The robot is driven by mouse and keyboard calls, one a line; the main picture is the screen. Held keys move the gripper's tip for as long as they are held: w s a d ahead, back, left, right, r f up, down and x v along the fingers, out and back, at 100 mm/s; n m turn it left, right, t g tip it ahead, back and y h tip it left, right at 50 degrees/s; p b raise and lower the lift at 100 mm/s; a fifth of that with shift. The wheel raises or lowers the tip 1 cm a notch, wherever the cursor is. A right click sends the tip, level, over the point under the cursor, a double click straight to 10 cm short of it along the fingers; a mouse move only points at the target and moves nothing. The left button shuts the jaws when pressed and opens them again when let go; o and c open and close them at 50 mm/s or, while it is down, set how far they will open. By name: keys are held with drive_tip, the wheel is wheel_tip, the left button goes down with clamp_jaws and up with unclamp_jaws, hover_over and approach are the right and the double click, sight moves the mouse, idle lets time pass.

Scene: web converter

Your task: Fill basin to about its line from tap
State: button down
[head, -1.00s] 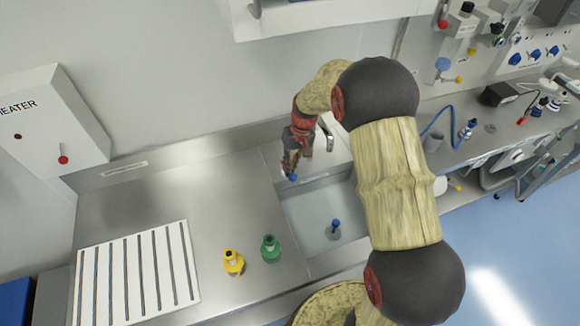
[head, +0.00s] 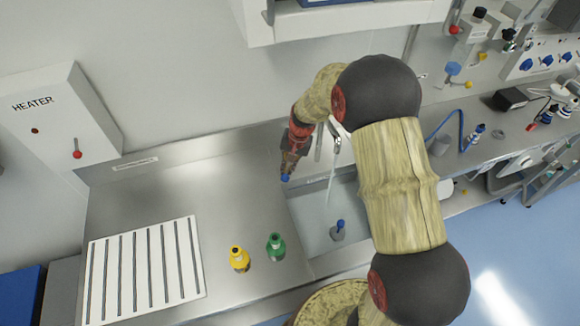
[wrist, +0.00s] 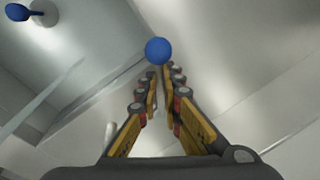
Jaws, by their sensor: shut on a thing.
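The basin (head: 310,216) is a recessed sink in the steel counter, partly hidden behind my arm. The tap (head: 337,143) is a slim metal spout at its back. A pale stream (head: 331,185) falls from it into the basin, and a pale streak also shows in the wrist view (wrist: 45,95). My gripper (head: 287,172) is shut on the blue knob (head: 286,178) at the basin's back left; the knob shows at the fingertips in the wrist view (wrist: 158,50). A blue-topped plug (head: 339,229) stands on the basin floor. I cannot make out the fill line or water level.
A yellow bottle (head: 239,260) and a green bottle (head: 276,248) stand on the counter left of the basin. A white slotted rack (head: 146,272) lies further left. A heater box (head: 62,115) is on the wall. A shelf (head: 350,22) overhangs the back.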

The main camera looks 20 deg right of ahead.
drive_tip(key=c, duration=2)
unclamp_jaws()
drive_tip(key=shift+o, duration=0.2)
drive_tip(key=shift+r, duration=0.1)
drive_tip(key=v, duration=1.1)
drive_tip(key=shift+r, duration=0.4)
